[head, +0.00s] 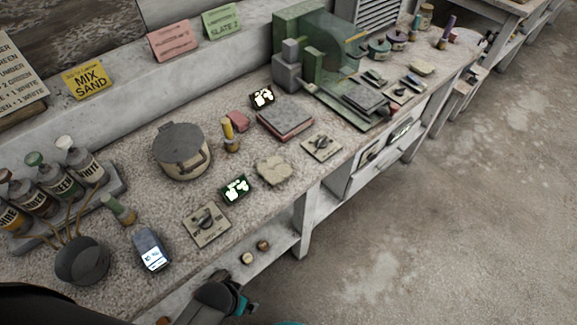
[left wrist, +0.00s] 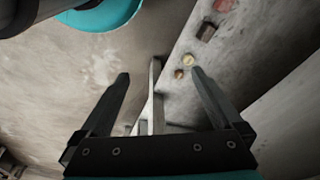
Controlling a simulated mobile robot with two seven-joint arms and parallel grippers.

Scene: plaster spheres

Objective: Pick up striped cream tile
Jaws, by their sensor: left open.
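I cannot make out stripes on any tile. Cream pieces on the bench in the head view are a square plate with a dark knob (head: 206,226), a similar plate further right (head: 322,147), and an irregular pale slab (head: 275,170). Two small round cream-brown pieces (head: 255,252) lie on the lower shelf; they also show in the left wrist view (left wrist: 188,60). My left gripper (head: 240,303) is low in front of the bench. In the left wrist view its fingers (left wrist: 158,85) are wide apart with nothing held, the round pieces beyond them. My right gripper is not in view.
The bench (head: 135,223) is crowded: a lidded pot (head: 182,151), a dark bowl (head: 82,262), a handheld meter (head: 150,250), bottles (head: 50,185) and a green machine (head: 325,55). The bench front and legs stand near the left gripper. The floor (head: 420,220) at right is clear.

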